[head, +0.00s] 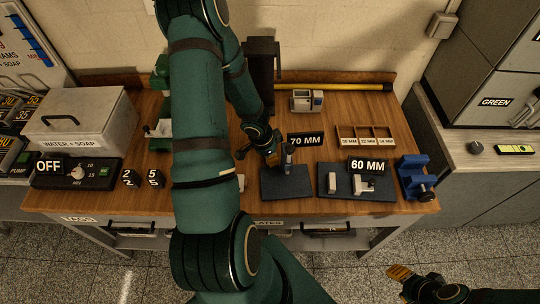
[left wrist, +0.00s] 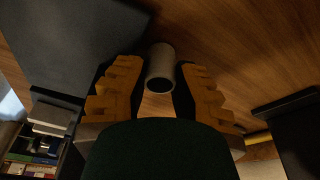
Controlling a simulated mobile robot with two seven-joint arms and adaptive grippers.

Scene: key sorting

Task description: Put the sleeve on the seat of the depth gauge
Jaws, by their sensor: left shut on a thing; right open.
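My left gripper (head: 274,156) is over the dark mat under the 70 MM sign. In the left wrist view the gripper (left wrist: 160,90) is shut on a grey hollow sleeve (left wrist: 160,65), which sits between the orange fingertips. In the head view the sleeve is mostly hidden by the fingers. Light grey metal pieces (head: 363,185) stand on the second dark mat by the 60 MM sign; I cannot tell surely which is the depth gauge or its seat. My right gripper (head: 401,273) is open and empty, low at the right, over the floor in front of the bench.
The left dark mat (head: 268,190) and right dark mat (head: 385,191) lie at the bench's front. A blue vise (head: 415,176) stands at the right end. A wooden divided tray (head: 365,138) and a grey device (head: 306,100) are behind. My left arm hides the bench's middle left.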

